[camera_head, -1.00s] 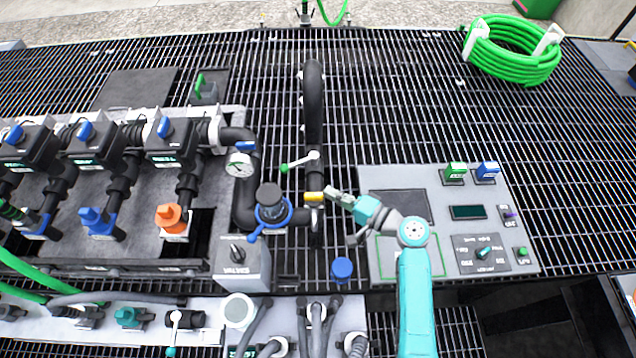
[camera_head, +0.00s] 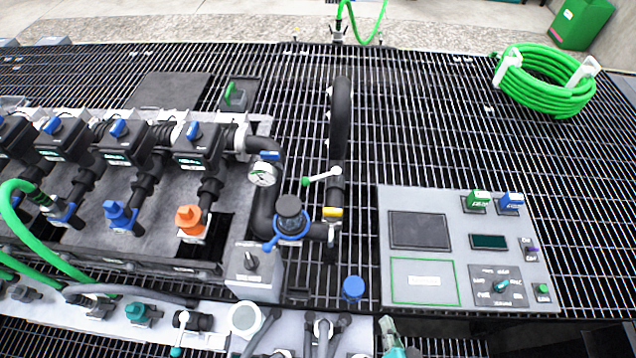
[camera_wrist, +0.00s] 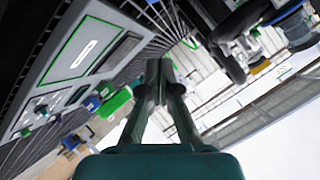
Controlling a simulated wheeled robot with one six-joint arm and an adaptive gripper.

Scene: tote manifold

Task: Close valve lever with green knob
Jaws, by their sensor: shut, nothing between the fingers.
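A valve lever (camera_head: 324,176) with a green knob (camera_head: 306,181) and a white hub sits on the vertical black pipe (camera_head: 340,115) in the head view. It points left, across the pipe, with the knob slightly lower than the hub. My gripper (camera_head: 387,324) shows at the bottom edge of the head view, well below and right of the lever, apart from it. In the wrist view my gripper (camera_wrist: 161,72) has its fingers together and nothing between them.
A second lever (camera_head: 181,330) with a teal-green knob hangs at the lower left. A blue-handled valve (camera_head: 290,222) and a gauge (camera_head: 263,174) stand left of the pipe. A grey control panel (camera_head: 460,290) lies to the right. Open grating (camera_head: 430,120) lies behind it.

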